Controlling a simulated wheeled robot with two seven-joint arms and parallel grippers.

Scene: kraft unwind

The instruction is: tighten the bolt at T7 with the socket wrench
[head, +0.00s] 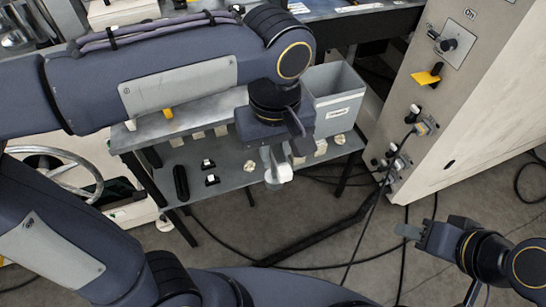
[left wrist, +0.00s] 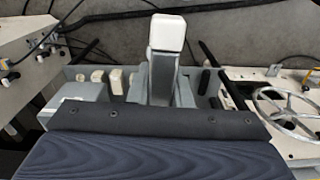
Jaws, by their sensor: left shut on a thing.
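My left gripper (head: 277,166) points down above the front edge of the grey bench. It is shut on a pale thing (left wrist: 166,34), which shows a white, rounded end in the left wrist view. Most of it is hidden by the fingers, and I cannot tell whether it is the socket wrench. My right gripper (head: 411,231) is at the lower right, over the floor and away from the bench. I see it from the side and cannot tell whether it is open. I cannot make out a T7 mark or its bolt in either view.
The grey bench (head: 232,178) holds a black elongated item (head: 181,183), small black holders (head: 210,180) and a labelled grey bin (head: 337,112). A beige cabinet (head: 455,110) with a yellow-handled switch (head: 427,78) stands at right. A handwheel (head: 62,160) is at left. Cables cross the floor.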

